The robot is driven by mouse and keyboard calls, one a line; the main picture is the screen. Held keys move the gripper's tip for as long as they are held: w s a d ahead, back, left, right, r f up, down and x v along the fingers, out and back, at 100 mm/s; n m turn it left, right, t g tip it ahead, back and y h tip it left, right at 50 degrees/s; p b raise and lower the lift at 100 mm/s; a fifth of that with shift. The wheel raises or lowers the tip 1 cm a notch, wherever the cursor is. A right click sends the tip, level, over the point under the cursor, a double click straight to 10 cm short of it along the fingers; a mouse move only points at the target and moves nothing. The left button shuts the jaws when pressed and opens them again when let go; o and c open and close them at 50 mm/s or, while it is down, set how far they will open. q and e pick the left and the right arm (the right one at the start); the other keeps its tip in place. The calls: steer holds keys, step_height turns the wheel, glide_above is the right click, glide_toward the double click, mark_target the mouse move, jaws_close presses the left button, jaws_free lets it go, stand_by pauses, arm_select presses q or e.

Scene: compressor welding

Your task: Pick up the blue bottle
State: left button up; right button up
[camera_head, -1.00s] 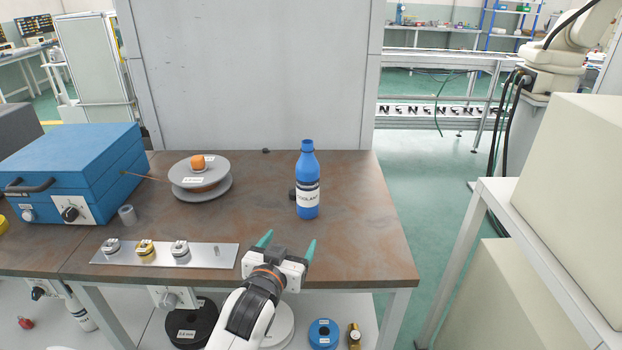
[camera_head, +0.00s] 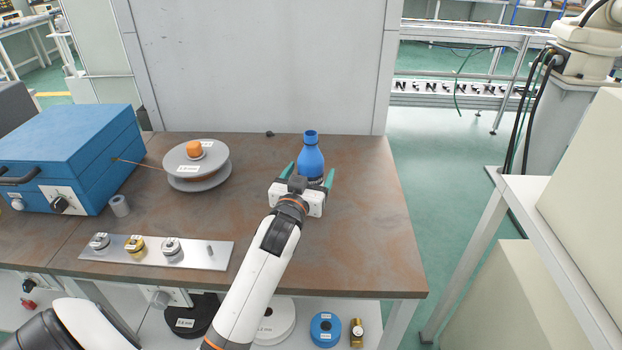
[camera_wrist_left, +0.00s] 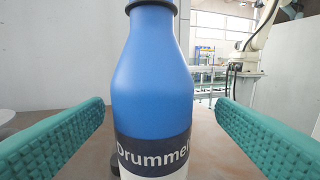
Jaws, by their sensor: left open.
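The blue bottle (camera_head: 311,160) stands upright on the brown workbench (camera_head: 350,240), near its right end. My left gripper (camera_head: 309,177) is open in front of the bottle and hides its lower part in the head view. In the left wrist view the bottle (camera_wrist_left: 152,80) fills the middle, with a dark and white label on its lower body. The green fingers stand apart on either side of it, with a visible gap on both sides. My right gripper is not in view.
A blue box (camera_head: 70,155) and a grey spool (camera_head: 197,165) are to the left. A metal plate (camera_head: 220,262) with several small fittings lies near the front edge. A grey panel (camera_head: 260,70) rises behind the bench. The bench top right of the bottle is clear.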

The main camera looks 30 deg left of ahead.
arm_select(q)
steer(key=x, duration=0.3)
steer(key=shift+w+a+r+p, duration=0.1)
steer(key=shift+w+a+p, duration=0.2)
steer(key=shift+a+p, duration=0.1)
steer(key=shift+w+a, duration=0.15)
steer(key=shift+w, duration=0.35)
steer(key=c, duration=1.4)
